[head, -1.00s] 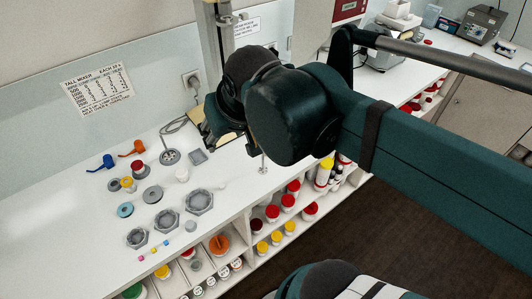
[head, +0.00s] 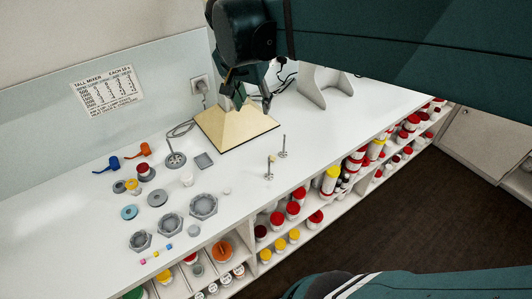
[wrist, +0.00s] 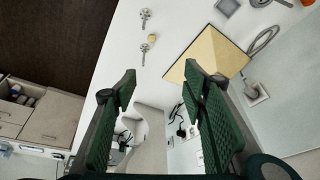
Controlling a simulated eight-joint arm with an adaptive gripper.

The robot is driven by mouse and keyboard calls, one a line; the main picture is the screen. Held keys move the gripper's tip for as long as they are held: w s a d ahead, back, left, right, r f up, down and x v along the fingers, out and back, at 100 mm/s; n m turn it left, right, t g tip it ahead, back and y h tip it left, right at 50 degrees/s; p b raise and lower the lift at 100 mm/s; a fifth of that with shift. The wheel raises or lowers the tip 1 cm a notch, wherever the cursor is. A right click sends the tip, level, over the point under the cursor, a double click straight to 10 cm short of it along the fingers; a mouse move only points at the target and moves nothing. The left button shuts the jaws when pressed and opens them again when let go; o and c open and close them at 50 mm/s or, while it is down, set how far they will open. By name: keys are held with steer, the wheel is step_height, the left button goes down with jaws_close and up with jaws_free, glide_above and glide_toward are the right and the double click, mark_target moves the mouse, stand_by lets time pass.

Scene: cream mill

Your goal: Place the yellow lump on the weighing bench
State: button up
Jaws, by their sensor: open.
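A small yellow lump (head: 156,254) lies between a pink and a blue one near the bench's front edge, at lower left in the head view. A small tan-yellow round thing (wrist: 152,38) sits between two metal stands in the wrist view. I cannot tell which is the task's lump. The white bench top (head: 330,125) runs along the wall; no part is marked as the weighing bench.
Two thin metal stands (head: 283,147) rise near the front edge. Grey hexagonal dishes (head: 203,206), small pots and blue and orange scoops (head: 138,149) crowd the left. A white upright bracket (head: 323,85) stands at right. Red-lidded jars (head: 295,208) fill shelves below.

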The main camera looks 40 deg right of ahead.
steer(key=w+d+f+m+g+h, duration=0.1)
steer(key=w+d+m+g, duration=0.2)
steer(key=w+d+m, duration=0.4)
glide_toward(272, 156)
steer(key=shift+s+d+f+n+b, duration=0.25)
steer(key=shift+f+n+b, duration=0.05)
steer(key=shift+f+n, duration=0.15)
steer(key=shift+x, duration=1.25)
steer(key=shift+f, duration=0.1)
steer(key=shift+w+b+x, duration=0.2)
steer(key=shift+b+x, duration=0.2)
steer(key=shift+x, duration=2.15)
steer(key=shift+a, duration=0.1)
steer(key=shift+c, duration=0.5)
steer(key=c, duration=0.8)
